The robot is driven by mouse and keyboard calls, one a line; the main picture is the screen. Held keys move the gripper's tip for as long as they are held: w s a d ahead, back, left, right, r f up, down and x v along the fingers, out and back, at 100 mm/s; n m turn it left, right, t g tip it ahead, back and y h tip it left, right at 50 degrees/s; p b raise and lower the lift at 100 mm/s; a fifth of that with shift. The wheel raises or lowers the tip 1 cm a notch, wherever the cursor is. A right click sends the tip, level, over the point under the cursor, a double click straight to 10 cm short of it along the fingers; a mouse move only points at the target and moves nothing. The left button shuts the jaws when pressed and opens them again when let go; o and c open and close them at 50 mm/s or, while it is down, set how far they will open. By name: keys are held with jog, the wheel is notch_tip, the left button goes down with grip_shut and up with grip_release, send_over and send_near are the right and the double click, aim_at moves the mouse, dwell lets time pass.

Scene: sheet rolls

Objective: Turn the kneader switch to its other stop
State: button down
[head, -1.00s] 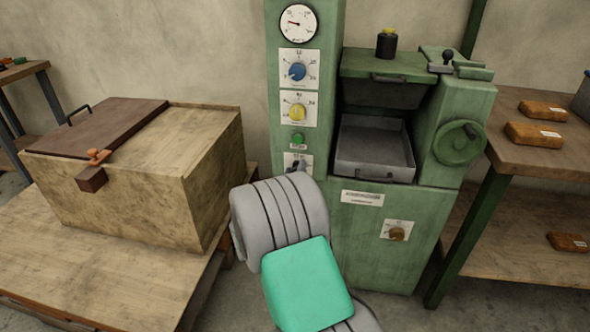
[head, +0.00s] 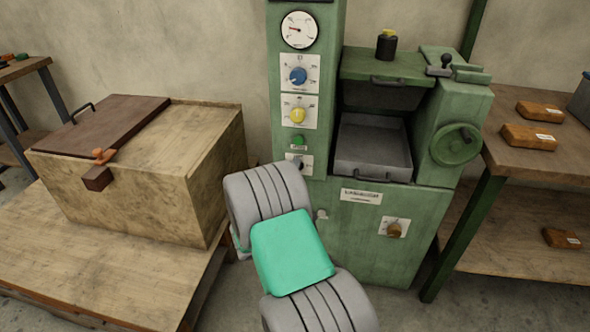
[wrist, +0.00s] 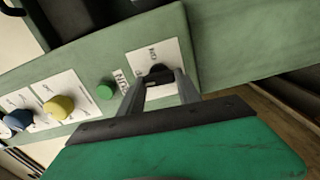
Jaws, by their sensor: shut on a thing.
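The kneader switch is the small dark knob (wrist: 157,71) on a white plate with printed lettering, "ON" among it, at the lower end of the green control column. In the wrist view my gripper (wrist: 160,83) has a finger on each side of this knob and is shut on it. The fingers hide part of the knob and plate, so I cannot read exactly where the switch points. In the head view the switch (head: 299,163) shows just above my arm, which hides my gripper.
Above the switch are a green button (head: 298,140), a yellow knob (head: 298,116), a blue knob (head: 298,76) and a gauge (head: 299,29). A brown knob (head: 394,230) is on the lower front. A wooden chest (head: 140,190) stands left, a shelf table (head: 510,165) right.

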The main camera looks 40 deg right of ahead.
jog(key=shift+n, duration=0.4)
jog(key=shift+f, duration=0.1)
jog(key=c, duration=0.8)
grip_release()
jog(key=shift+c, duration=0.2)
jog(key=v, duration=0.8)
